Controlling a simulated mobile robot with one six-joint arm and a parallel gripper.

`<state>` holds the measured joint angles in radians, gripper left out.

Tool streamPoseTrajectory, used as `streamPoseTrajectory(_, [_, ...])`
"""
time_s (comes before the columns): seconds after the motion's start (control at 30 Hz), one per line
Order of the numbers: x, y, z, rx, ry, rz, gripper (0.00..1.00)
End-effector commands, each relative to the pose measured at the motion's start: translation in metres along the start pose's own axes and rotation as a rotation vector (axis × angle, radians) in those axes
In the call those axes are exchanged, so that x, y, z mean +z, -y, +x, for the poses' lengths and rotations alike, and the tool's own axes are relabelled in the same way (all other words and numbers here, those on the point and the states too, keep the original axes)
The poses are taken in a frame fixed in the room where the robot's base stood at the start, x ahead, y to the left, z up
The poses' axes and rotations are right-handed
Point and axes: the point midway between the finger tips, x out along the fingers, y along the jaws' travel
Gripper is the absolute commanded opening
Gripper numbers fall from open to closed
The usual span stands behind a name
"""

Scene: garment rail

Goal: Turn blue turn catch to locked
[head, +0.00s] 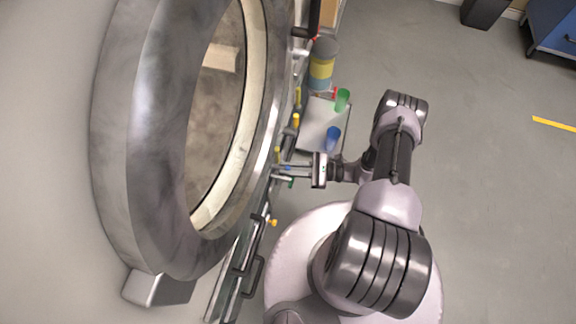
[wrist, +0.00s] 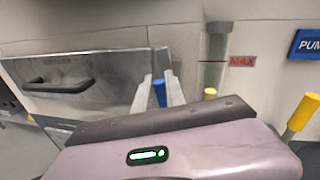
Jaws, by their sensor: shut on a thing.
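The blue turn catch (wrist: 159,92) is a small blue handle on the metal panel (wrist: 110,72), in the middle of the wrist view. My gripper (wrist: 158,86) has one finger on each side of it and is shut on it. In the head view my gripper (head: 281,170) reaches left to the machine's front, and only a speck of the blue catch (head: 288,168) shows between the fingers. The catch's lower part is hidden behind my gripper body, and I cannot tell whether it is at locked.
Yellow knobs (head: 295,120) stick out along the front; another yellow one (wrist: 303,112) is at right in the wrist view. A black handle (wrist: 58,86) is to the left. A small table (head: 312,137) bears a green cup (head: 342,99) and a blue cup (head: 333,138).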

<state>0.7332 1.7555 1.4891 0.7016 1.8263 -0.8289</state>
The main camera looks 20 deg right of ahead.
Motion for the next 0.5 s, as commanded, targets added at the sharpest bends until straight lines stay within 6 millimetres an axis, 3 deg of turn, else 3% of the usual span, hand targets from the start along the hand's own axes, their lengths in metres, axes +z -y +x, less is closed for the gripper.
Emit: streamPoseTrajectory(0.5, [-0.0004,-0.0102,0.0019,0.0,-0.094,-0.469,0.0])
